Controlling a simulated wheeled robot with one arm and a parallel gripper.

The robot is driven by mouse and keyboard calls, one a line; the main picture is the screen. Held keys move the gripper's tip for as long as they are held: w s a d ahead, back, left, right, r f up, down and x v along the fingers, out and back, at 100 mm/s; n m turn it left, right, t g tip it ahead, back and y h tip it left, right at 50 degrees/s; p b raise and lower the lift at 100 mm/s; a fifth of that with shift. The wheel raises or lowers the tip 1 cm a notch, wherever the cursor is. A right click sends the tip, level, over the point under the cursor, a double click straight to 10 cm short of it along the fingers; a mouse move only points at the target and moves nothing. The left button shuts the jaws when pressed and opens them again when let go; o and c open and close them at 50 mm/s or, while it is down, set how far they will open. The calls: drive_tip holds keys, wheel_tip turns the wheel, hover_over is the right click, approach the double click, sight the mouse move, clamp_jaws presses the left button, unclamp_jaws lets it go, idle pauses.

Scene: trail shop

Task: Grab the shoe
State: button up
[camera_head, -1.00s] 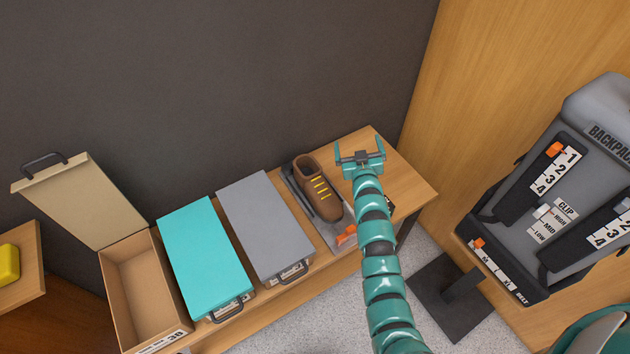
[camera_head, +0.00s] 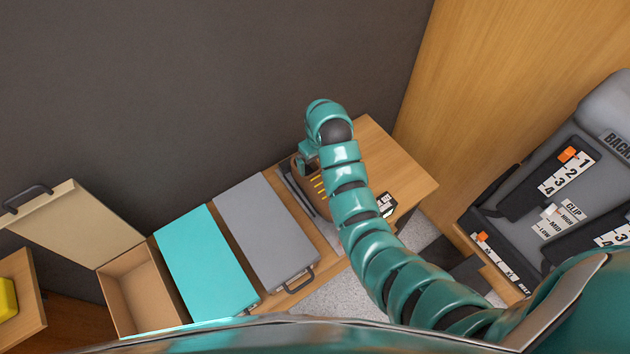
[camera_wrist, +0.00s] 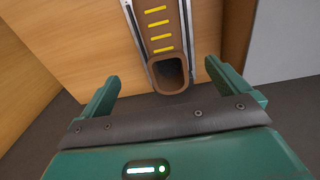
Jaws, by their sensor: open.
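The brown shoe (camera_head: 319,196) with yellow laces sits on a grey measuring plate (camera_head: 296,190) on the wooden bench. My arm covers much of it in the head view. In the wrist view the shoe (camera_wrist: 160,38) is at the top middle, its open collar facing my gripper (camera_wrist: 162,72). The gripper is open, with one finger on each side of the shoe's collar and nothing held. In the head view my gripper (camera_head: 307,156) is partly hidden by my wrist at the shoe's collar end.
Left of the shoe are a closed grey box (camera_head: 262,230), a closed turquoise box (camera_head: 205,260) and an open empty box (camera_head: 143,285). A dark wall stands behind the bench. A grey backpack (camera_head: 560,190) is at the right. The bench's right end (camera_head: 405,175) is mostly clear.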

sight(318, 188)
drive_tip(key=f+b, duration=0.9)
drive_tip(key=shift+s+f, duration=0.1)
drive_tip(key=shift+s, duration=0.2)
drive_tip(key=shift+w+a+f+p, duration=0.1)
drive_tip(key=shift+f+p, duration=0.8)
drive_tip(key=shift+f, duration=1.05)
drive_tip(key=shift+w+f+p, duration=0.1)
drive_tip(key=shift+f+p, duration=0.8)
drive_tip(key=shift+f, duration=1.05)
drive_tip(key=shift+c, duration=0.4)
drive_tip(key=c, duration=1.2)
